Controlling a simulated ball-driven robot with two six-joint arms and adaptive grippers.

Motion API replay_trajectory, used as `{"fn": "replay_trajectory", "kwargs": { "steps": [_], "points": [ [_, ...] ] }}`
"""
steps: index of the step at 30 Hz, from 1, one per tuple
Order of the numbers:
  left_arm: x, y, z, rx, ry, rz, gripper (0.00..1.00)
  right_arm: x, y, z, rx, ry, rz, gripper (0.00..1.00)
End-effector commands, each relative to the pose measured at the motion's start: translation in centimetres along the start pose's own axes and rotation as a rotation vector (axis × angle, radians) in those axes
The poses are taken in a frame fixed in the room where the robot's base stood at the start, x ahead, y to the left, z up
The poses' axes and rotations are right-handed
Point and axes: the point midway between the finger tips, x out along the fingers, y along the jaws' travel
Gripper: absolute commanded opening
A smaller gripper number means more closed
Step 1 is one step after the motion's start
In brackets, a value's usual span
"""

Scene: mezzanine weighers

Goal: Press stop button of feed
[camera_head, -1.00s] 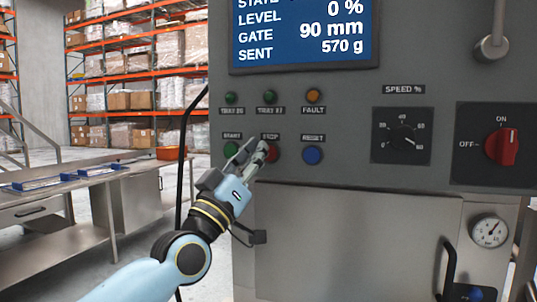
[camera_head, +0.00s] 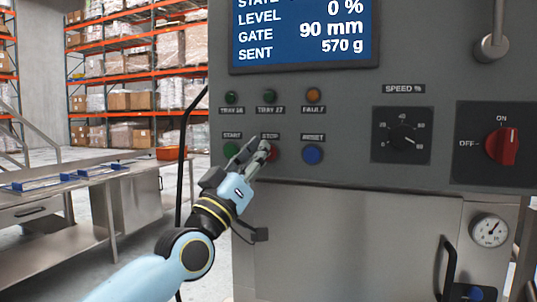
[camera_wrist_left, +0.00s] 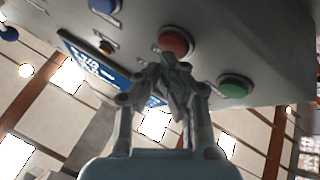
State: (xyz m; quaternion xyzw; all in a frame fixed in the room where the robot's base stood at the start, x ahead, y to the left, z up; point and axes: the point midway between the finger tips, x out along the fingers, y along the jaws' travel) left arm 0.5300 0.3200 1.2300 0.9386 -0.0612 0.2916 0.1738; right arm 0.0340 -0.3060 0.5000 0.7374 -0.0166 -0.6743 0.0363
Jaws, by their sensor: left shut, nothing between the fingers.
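The red stop button (camera_head: 274,153) sits under the STOP label on the grey control panel (camera_head: 350,165), partly hidden behind my left gripper (camera_head: 262,147). In the left wrist view the red button (camera_wrist_left: 176,41) shows just beyond the closed fingertips (camera_wrist_left: 170,62). My left gripper is shut and empty, its tips at or very near the button; I cannot tell whether they touch. The green start button (camera_head: 231,149) is left of it and the blue reset button (camera_head: 312,155) right of it. My right gripper is not in view.
A display (camera_head: 305,35) above reads level 0 %, gate 90 mm, sent 570 g. A speed knob (camera_head: 403,139) and a red rotary switch (camera_head: 502,147) are at the right. A black cable (camera_head: 184,140) hangs by the panel's left edge. A metal bench (camera_head: 75,185) stands at left.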

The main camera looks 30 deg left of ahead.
Motion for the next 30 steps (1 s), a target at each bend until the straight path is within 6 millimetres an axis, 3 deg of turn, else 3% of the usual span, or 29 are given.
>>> {"fn": "replay_trajectory", "kwargs": {
  "steps": [30],
  "points": [
    [0.7,-0.39,0.41,0.001,0.0,0.0,0.0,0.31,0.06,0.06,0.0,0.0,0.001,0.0]
  ]
}}
